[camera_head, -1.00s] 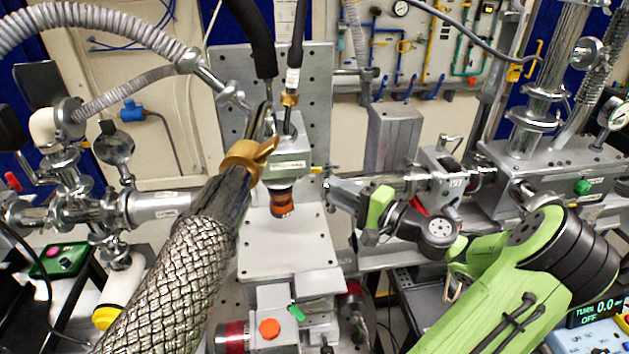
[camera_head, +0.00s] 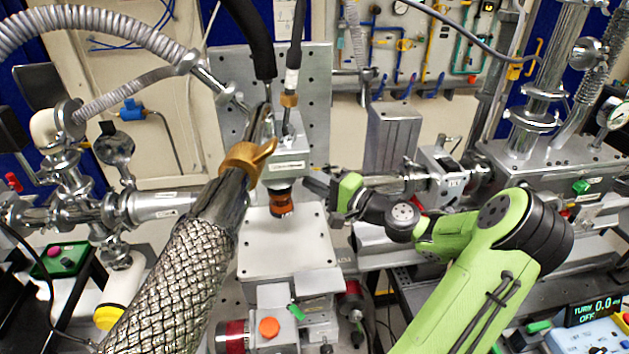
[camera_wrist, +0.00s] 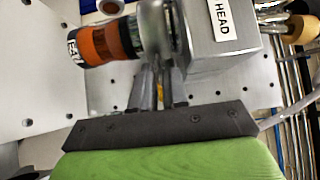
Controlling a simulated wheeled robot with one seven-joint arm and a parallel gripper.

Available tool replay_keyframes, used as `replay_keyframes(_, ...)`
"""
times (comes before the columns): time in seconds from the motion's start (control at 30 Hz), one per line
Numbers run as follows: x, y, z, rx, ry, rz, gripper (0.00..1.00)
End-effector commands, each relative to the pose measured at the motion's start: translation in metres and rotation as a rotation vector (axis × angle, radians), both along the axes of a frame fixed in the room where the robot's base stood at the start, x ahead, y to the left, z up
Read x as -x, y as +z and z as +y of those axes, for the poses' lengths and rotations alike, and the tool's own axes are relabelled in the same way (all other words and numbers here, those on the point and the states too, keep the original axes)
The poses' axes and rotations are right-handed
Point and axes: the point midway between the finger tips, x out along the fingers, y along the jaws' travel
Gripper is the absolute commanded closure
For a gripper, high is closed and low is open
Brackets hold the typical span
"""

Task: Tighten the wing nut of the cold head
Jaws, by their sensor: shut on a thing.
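The cold head (camera_head: 287,162) is a silver box with a label, mid-picture in the head view; its "HEAD" label and box (camera_wrist: 222,40) show in the wrist view. An orange and black cylinder (camera_head: 281,205) hangs under it, also seen in the wrist view (camera_wrist: 100,44). A metal clamp ring (camera_wrist: 155,30) sits between cylinder and box. My gripper (camera_head: 309,184) reaches in from the right at the clamp's height. In the wrist view its two fingers (camera_wrist: 160,75) are close together at the clamp, shut on the wing nut, which they mostly hide.
A braided hose (camera_head: 180,275) with a brass collar (camera_head: 245,160) rises in front, left of the cold head. A perforated plate (camera_head: 315,100) stands behind. A silver block (camera_head: 395,140) and beamline pipes are to the right. A display (camera_head: 595,308) reads TURN 0.0, OFF.

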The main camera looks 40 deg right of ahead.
Motion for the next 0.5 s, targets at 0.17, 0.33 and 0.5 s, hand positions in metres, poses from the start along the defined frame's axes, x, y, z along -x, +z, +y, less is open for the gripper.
replay_keyframes(0.17,0.0001,-0.0015,0.0004,-0.022,0.001,-0.014,1.0)
replay_keyframes(0.33,-0.0002,-0.0042,0.0006,-0.084,0.002,-0.057,1.0)
replay_keyframes(0.5,-0.0005,-0.0069,0.001,-0.181,0.004,-0.125,1.0)
